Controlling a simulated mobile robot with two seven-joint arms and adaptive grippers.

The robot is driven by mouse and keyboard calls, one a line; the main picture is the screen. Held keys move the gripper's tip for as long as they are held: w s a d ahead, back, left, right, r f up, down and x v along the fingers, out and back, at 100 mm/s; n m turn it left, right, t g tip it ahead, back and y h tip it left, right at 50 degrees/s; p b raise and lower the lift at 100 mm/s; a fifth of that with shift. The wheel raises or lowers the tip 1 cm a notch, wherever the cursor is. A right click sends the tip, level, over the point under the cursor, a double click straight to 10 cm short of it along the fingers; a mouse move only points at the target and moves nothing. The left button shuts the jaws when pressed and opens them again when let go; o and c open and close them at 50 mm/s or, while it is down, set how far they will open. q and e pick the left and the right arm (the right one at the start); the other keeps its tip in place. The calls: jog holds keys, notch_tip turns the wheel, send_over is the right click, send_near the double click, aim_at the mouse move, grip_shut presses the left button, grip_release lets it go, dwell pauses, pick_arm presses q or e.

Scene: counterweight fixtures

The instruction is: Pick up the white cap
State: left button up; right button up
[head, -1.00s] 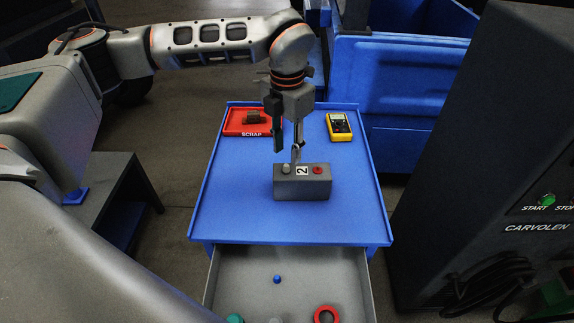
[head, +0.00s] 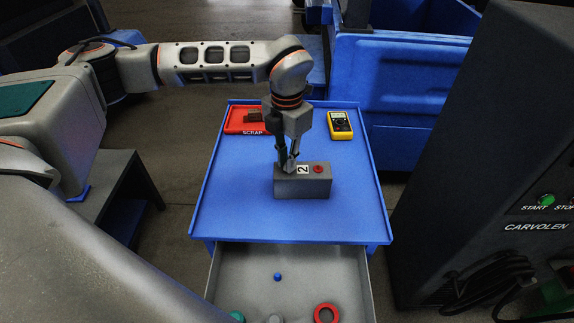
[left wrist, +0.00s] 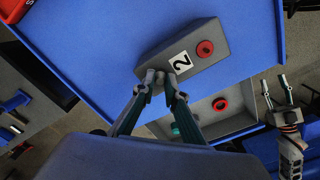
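The grey box (head: 318,187) marked 2 lies on the blue tabletop, with a red cap (head: 318,169) at its right end. In the left wrist view the box (left wrist: 205,67) and red cap (left wrist: 205,48) show clearly. My left gripper (head: 287,166) points down at the box's left end, where the white cap stood. Its fingertips (left wrist: 160,82) are drawn close together around that spot, seemingly shut on the white cap, which they mostly hide. The cap appears still at the box top. My right gripper (left wrist: 275,84) is open and empty at the right of the left wrist view.
A red scrap tray (head: 237,121) holding a dark piece and a yellow meter (head: 340,125) are at the table's back. The open drawer (head: 240,268) in front holds a blue ball (head: 277,277), a red ring (head: 326,314) and other pieces. A dark machine (head: 480,150) stands right.

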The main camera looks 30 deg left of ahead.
pick_arm(q)
jog(key=shift+r, duration=0.15)
notch_tip(320, 180, up, 20)
dwell(0.6)
jog(key=shift+f, duration=0.2)
